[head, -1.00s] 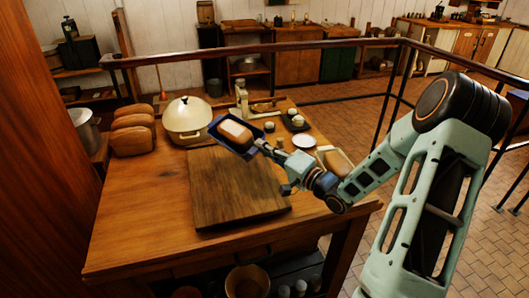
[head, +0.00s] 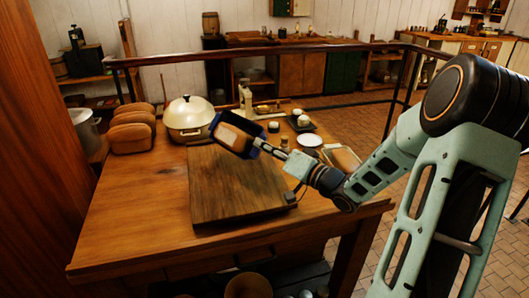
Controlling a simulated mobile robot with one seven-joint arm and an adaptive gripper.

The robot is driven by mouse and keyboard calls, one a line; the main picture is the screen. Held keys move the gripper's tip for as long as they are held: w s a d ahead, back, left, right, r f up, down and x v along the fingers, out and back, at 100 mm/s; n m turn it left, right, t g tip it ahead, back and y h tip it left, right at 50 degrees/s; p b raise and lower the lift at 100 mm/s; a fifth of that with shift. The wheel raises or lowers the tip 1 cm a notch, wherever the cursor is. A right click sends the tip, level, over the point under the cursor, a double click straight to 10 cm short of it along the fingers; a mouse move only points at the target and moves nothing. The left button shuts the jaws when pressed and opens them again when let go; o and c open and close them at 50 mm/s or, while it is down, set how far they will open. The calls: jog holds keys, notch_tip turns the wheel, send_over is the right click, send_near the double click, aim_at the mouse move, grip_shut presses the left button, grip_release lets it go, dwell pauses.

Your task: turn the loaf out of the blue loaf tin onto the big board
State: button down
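The blue loaf tin (head: 257,153) is held up above the far right part of the big board, tilted so that its open side faces toward the camera. The loaf (head: 233,139) is inside it, its light brown top showing. My gripper (head: 266,149) is at the tin's right end and appears shut on it; the fingertips are small and partly hidden. The big board (head: 235,188) lies flat on the wooden table, its top bare.
Several brown loaves (head: 131,130) and a cream domed pot (head: 188,119) stand at the back left. Another tin with a loaf (head: 343,158), a white plate (head: 309,141) and a dark tray (head: 300,123) are at the right. The table's front left (head: 130,215) is clear.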

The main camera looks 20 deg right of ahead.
aim_at(252, 159)
jog(key=f+n+b, duration=0.1)
jog(key=n+b, duration=0.3)
jog(key=b, duration=0.3)
jog(key=a+f+n+b, duration=0.1)
jog(key=f+n+b, duration=0.1)
jog(key=n+b, duration=0.2)
jog(key=f+n+b, duration=0.2)
jog(key=n+b, duration=0.2)
jog(key=b, duration=0.6)
jog(key=shift+s+a, duration=0.2)
jog(key=shift+s, duration=0.1)
jog(key=shift+f+n+b, duration=0.25)
jog(key=shift+n+b, duration=0.95)
jog(key=shift+n, duration=0.4)
jog(key=shift+d+r, duration=0.1)
notch_tip(252, 159, up, 6)
jog(key=w+d+p, duration=0.1)
jog(key=d+p, duration=0.1)
jog(key=p, duration=0.5)
jog(key=shift+w, duration=0.1)
